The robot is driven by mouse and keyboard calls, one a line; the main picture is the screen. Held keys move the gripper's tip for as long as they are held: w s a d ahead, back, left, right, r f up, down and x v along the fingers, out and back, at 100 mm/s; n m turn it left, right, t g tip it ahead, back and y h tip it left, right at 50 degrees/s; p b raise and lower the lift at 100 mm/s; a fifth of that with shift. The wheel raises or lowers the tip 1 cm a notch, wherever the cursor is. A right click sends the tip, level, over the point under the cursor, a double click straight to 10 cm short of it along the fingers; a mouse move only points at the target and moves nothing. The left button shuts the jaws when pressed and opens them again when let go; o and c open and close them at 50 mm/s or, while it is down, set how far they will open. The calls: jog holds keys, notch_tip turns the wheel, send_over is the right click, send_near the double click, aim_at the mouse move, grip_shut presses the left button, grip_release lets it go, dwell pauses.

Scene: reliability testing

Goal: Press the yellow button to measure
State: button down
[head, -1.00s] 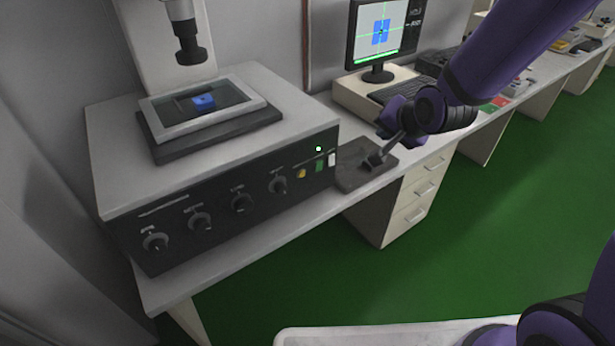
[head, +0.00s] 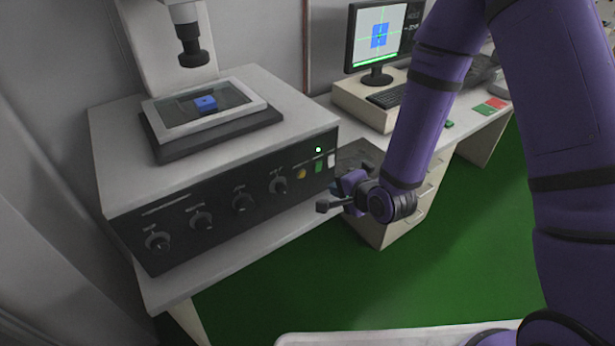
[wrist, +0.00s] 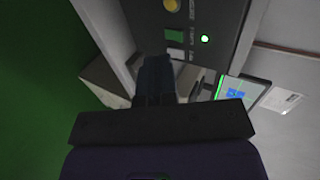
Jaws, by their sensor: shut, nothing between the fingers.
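The yellow button (head: 301,173) is on the dark front panel of the measuring machine (head: 220,205), right of the row of knobs. It also shows at the top of the wrist view (wrist: 171,5). Beside it are a green button (head: 318,167) and a white button (head: 331,160). A green light (head: 318,150) glows above them. My gripper (head: 323,206) is shut and empty, in front of the panel, a little below and right of the yellow button and apart from it. In the wrist view the closed fingers (wrist: 155,72) lie below the buttons.
A blue part (head: 205,103) sits on the machine's stage under the lens column (head: 190,45). A monitor (head: 380,38) and keyboard (head: 388,95) stand right of the machine. A grey tray (head: 350,157) lies partly behind my gripper. Free floor (head: 440,270) lies in front.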

jog(key=shift+s+f, duration=0.1)
jog(key=shift+f, duration=0.05)
jog(key=shift+a, duration=0.1)
send_near(303, 174)
notch_tip(303, 174, down, 4)
jog(key=w+a, duration=0.3)
jog(key=w, duration=0.1)
jog(key=shift+w, duration=0.1)
jog(key=shift+w+a, duration=0.3)
jog(key=shift+w, duration=0.1)
jog(key=shift+w, duration=0.1)
